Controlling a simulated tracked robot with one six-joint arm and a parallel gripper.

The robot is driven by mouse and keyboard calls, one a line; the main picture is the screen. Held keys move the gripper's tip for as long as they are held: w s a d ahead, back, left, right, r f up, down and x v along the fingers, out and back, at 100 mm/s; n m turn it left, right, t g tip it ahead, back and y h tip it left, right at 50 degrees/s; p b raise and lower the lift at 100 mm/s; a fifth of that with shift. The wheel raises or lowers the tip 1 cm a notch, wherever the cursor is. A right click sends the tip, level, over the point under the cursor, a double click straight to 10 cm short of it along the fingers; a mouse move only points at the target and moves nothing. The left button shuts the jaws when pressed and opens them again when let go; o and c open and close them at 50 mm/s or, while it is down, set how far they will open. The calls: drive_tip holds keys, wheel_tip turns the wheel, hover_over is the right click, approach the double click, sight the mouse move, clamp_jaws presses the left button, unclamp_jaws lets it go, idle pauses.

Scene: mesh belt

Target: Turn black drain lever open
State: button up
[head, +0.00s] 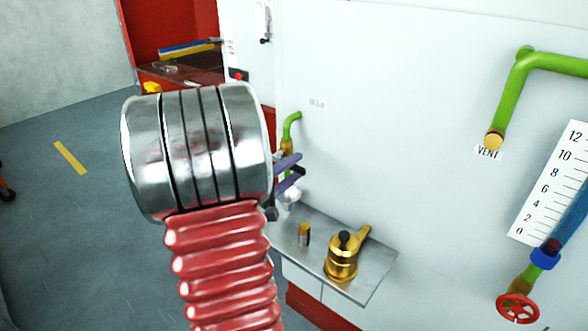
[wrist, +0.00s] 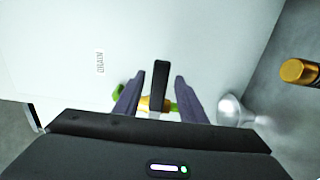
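The black drain lever (wrist: 161,82) stands between the two fingers of my gripper (wrist: 159,77) in the wrist view. A gap shows on each side of it, so my gripper is open around the lever. The lever's base meets a brass valve body (wrist: 150,104) on a green pipe, partly hidden by my gripper. A DRAIN label (wrist: 100,62) is on the wall to the left. In the head view, the purplish fingers of my gripper (head: 297,166) are by the brass fitting below the green pipe (head: 292,124); my arm hides part of this.
A metal shelf (head: 375,284) below holds a brass can (head: 343,260) and a small brass cylinder (head: 304,236). A silver funnel-shaped thing (wrist: 232,110) is close right of my fingers in the wrist view. A vent pipe (head: 510,92) and red handwheel (head: 517,308) are farther right.

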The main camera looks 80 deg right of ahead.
drive_tip(key=shift+s+d, duration=0.15)
drive_tip(key=shift+d, duration=0.25)
clamp_jaws()
drive_tip(key=shift+a, duration=0.1)
idle(0.4)
